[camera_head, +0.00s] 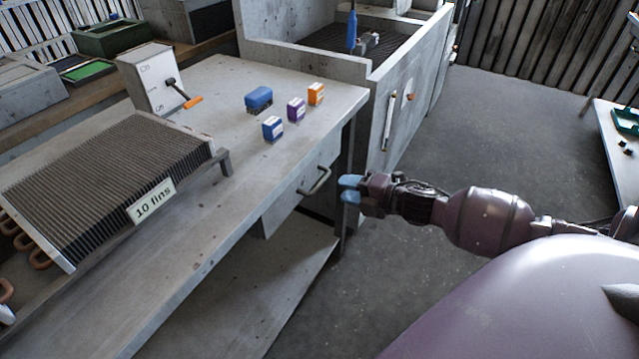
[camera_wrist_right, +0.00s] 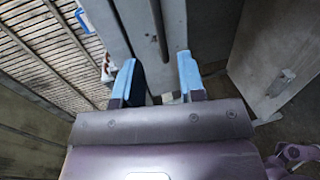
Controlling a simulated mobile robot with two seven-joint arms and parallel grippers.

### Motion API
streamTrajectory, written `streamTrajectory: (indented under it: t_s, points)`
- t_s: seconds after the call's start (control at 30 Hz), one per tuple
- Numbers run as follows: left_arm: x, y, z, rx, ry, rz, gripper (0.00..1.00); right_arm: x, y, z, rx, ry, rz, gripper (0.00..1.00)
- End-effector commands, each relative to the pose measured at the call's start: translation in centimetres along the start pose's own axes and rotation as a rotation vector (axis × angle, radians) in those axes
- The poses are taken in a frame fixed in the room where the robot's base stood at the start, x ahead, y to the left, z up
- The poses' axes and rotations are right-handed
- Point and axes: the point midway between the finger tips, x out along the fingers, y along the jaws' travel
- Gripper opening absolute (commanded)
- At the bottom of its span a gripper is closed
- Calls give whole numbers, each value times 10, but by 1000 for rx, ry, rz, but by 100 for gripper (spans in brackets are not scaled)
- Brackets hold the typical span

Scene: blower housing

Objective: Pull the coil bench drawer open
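The coil bench (camera_head: 225,130) fills the left half of the head view. Its grey drawer (camera_head: 290,196) sits under the top at the right end and looks shut or nearly shut. The drawer's dark bar handle (camera_head: 316,182) stands out from the front. My right gripper (camera_head: 348,189) is just right of the handle, with blue fingertips pointing at it and apart from it. In the right wrist view, the two blue fingers (camera_wrist_right: 158,82) are spread with nothing gripped between them. A dark bar shows beyond them; I cannot tell whether it is the handle. My left gripper is out of view.
A finned coil (camera_head: 110,180) labelled "10 fins", a lever box (camera_head: 150,80) and several small coloured blocks (camera_head: 259,99) are on the bench top. A grey cabinet (camera_head: 405,100) stands behind the drawer end. Open floor (camera_head: 500,125) lies to the right.

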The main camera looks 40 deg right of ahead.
Motion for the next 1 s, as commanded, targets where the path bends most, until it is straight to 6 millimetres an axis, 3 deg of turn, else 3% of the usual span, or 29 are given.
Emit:
streamTrajectory:
  t_s: [0.2, 0.5, 1.0]
  points:
    - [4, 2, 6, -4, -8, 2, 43, 33, -3, 0, 2, 1, -2, 37]
    - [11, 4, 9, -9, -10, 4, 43, 68, -3, 0, 3, 0, -3, 37]
    - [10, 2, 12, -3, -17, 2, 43, 78, -1, 0, 3, -1, -1, 37]
